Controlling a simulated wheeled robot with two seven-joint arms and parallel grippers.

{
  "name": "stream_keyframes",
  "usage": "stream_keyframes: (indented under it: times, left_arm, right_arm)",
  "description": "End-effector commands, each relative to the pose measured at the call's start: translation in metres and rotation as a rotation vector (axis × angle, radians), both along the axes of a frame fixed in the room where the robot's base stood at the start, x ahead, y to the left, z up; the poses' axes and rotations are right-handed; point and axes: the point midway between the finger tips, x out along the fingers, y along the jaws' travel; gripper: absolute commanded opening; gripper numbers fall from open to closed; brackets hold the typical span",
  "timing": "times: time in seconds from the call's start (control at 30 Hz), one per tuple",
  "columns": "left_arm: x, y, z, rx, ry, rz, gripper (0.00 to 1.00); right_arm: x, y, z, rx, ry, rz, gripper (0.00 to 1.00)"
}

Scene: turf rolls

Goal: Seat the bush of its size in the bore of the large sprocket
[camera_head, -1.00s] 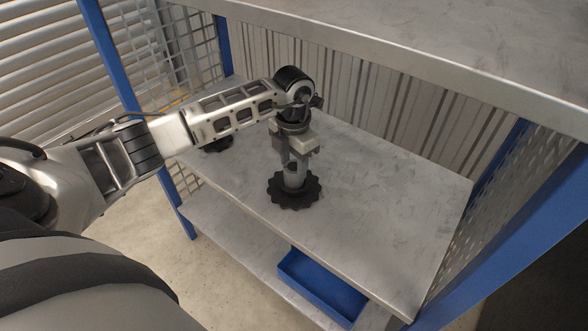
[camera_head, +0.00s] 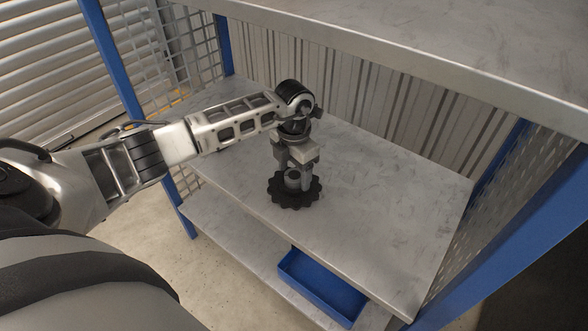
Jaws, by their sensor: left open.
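The large sprocket (camera_head: 282,199) is a black toothed disc lying flat on the metal shelf board (camera_head: 380,210). A grey cylindrical bush (camera_head: 292,183) stands upright at its centre, over the bore. How deep it sits in the bore I cannot tell. My left gripper (camera_head: 299,181) points down over the sprocket, its jaws open on either side of the bush's upper part. The jaws hide some of the bush. My right gripper is not in view.
A blue tray (camera_head: 320,287) sits on the lower level, below the board's front edge. An upper shelf (camera_head: 420,50) hangs over the back. Blue posts (camera_head: 110,60) and mesh sides bound the rack. The board right of the sprocket is clear.

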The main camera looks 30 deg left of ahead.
Motion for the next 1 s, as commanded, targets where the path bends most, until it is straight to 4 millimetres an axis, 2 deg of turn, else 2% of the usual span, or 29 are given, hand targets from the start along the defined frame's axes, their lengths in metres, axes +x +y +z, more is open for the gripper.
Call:
stream_keyframes:
  times: [0.17,0.4,0.6,0.73,1.0]
  left_arm:
    - [0.001,0.0,0.027,0.0,-0.006,-0.002,0.65]
    - [0.001,0.0,0.08,0.001,-0.007,-0.002,0.65]
    - [0.001,0.0,0.11,0.0,-0.003,0.0,0.65]
    - [0.0,0.0,0.119,-0.001,-0.002,-0.001,0.65]
    - [0.0,0.0,0.121,-0.001,-0.001,-0.001,0.65]
  right_arm:
    - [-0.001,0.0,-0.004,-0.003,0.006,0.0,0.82]
    - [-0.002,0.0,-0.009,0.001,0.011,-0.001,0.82]
    - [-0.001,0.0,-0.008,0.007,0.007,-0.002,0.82]
    - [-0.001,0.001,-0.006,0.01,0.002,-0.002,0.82]
    - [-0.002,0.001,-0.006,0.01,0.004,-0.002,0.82]
